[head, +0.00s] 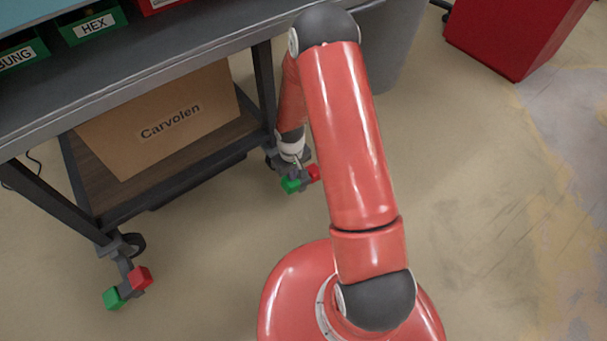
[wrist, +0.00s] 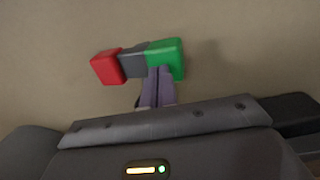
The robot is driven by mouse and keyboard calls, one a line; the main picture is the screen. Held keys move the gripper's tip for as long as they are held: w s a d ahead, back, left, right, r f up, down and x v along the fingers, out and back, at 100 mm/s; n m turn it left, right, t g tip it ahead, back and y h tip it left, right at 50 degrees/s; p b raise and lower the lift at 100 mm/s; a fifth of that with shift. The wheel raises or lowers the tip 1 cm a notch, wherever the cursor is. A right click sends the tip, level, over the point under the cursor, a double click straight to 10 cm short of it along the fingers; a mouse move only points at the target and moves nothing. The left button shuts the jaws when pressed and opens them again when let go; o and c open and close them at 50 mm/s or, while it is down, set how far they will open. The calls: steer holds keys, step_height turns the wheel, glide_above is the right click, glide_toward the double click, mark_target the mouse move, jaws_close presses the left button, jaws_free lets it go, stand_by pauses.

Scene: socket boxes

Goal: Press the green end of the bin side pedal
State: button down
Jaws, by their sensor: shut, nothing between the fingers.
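The pedal nearer the grey bin sits low at the cart's right front leg. Its green end (head: 290,185) and red end (head: 314,172) show in the head view just below my gripper (head: 298,164). In the wrist view the green end (wrist: 170,57) is on the right, the grey middle (wrist: 133,62) between, and the red end (wrist: 106,67) on the left. My gripper's fingers (wrist: 158,73) are shut and empty, and their tips overlap the lower left of the green end. I cannot tell whether they touch it.
A second pedal (head: 128,287) with green and red ends is at the cart's left leg. A grey bin (head: 398,45) stands behind my arm, a red container (head: 512,30) at upper right. Floor at right is clear.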

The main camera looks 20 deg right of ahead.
steer(key=shift+f, duration=0.3)
steer(key=shift+r, duration=0.15)
steer(key=shift+r+p, duration=2.1)
steer(key=shift+r, duration=1.3)
